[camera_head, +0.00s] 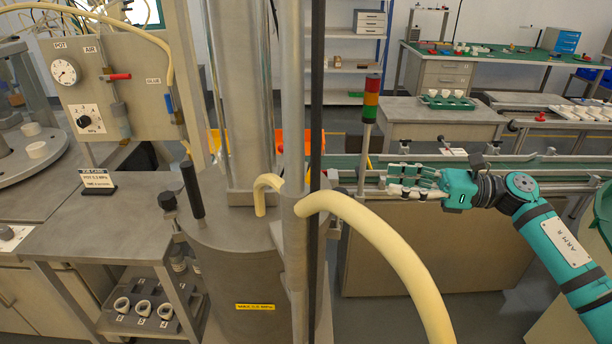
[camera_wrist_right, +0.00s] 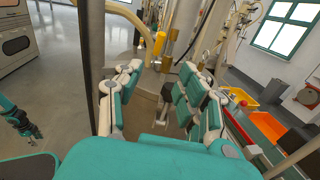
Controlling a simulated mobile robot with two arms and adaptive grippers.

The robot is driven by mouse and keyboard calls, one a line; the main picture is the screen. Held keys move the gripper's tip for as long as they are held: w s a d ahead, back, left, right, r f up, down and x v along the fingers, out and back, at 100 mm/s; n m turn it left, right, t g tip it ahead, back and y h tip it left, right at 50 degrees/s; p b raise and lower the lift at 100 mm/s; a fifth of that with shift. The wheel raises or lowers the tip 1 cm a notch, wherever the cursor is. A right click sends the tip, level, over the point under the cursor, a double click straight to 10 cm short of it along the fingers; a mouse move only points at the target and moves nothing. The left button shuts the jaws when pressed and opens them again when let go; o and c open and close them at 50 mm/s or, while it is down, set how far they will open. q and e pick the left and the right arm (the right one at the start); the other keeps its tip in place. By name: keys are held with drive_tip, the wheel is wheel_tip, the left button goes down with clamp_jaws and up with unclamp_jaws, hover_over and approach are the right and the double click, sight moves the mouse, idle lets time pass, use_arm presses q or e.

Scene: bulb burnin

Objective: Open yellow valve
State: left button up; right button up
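In the right wrist view a small upright yellow part (camera_wrist_right: 159,43) shows beyond my fingers, by the metal column. It may be the yellow valve; its handle position cannot be made out. In the head view no yellow valve is clearly seen; the column and hose hide part of the scene. My right gripper (camera_head: 414,183) is at the right of the column, apart from it, in front of the conveyor. It also shows in the right wrist view (camera_wrist_right: 158,98), fingers spread and nothing between them. A teal and dark part at that view's left edge may be my left gripper, too small to tell.
A grey tank (camera_head: 233,262) with a vertical column stands in the middle. A thick cream hose (camera_head: 393,252) arches in front of it. A panel (camera_head: 100,85) with a gauge and red and blue handles is at left. A signal tower (camera_head: 369,110) stands by the conveyor.

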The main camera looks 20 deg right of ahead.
drive_tip(key=p, duration=0.3)
approach(311, 174)
drive_tip(key=p+x, duration=0.1)
drive_tip(key=x, duration=0.3)
drive_tip(key=p+x, duration=0.2)
drive_tip(key=x, duration=0.2)
drive_tip(key=shift+w+a+f, duration=0.1)
drive_tip(key=shift+w+a, duration=0.05)
drive_tip(key=shift+w, duration=0.4)
drive_tip(key=shift+w+a+f, duration=0.15)
drive_tip(key=shift+w+a, duration=0.1)
drive_tip(key=shift+a, duration=0.3)
use_arm(q)
wheel_tip(311, 174, up, 7)
drive_tip(key=s, duration=0.1)
drive_tip(key=shift+s+f, duration=0.2)
drive_tip(key=shift+s, duration=0.15)
use_arm(e)
drive_tip(key=shift+a, duration=0.1)
use_arm(q)
drive_tip(key=shift+s, duration=0.15)
use_arm(e)
drive_tip(key=shift+c, duration=0.4)
use_arm(q)
drive_tip(key=shift+s, duration=0.1)
use_arm(e)
clamp_jaws()
